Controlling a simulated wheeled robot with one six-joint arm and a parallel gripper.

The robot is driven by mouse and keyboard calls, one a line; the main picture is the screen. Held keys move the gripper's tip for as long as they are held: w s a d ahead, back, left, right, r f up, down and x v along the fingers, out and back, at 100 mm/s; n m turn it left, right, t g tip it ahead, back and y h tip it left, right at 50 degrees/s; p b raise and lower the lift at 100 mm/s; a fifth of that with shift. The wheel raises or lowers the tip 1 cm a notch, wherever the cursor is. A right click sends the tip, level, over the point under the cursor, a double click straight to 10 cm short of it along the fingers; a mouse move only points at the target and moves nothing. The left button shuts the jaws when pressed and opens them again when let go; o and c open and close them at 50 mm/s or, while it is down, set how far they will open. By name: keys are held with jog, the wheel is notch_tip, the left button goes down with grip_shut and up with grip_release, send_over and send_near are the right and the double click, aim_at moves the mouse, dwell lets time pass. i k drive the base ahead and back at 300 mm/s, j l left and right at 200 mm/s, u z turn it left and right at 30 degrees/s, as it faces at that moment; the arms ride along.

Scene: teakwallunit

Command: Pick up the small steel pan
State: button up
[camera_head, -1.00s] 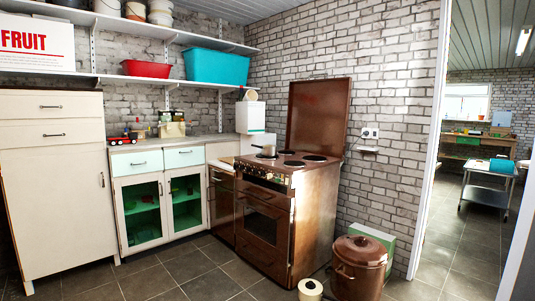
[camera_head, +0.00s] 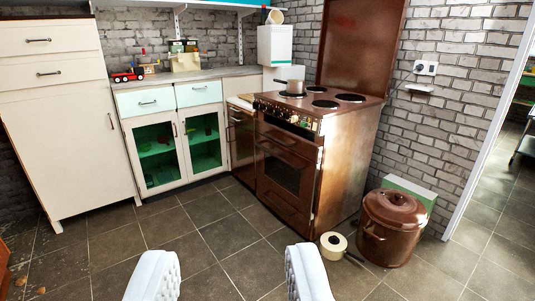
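My gripper (camera_head: 228,278) shows at the bottom edge as two white ribbed fingers set wide apart. It is open with nothing between the fingers. The pan is well ahead of and above the fingers in the picture, far out of their reach.
White cabinets (camera_head: 178,135) line the left. The tiled floor (camera_head: 210,228) before the stove is clear.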

aim_at(293, 86)
jog(key=i+z, duration=0.25)
jog(key=i, duration=2.6)
jog(key=i+l+u, duration=0.1)
jog(key=i, duration=0.5)
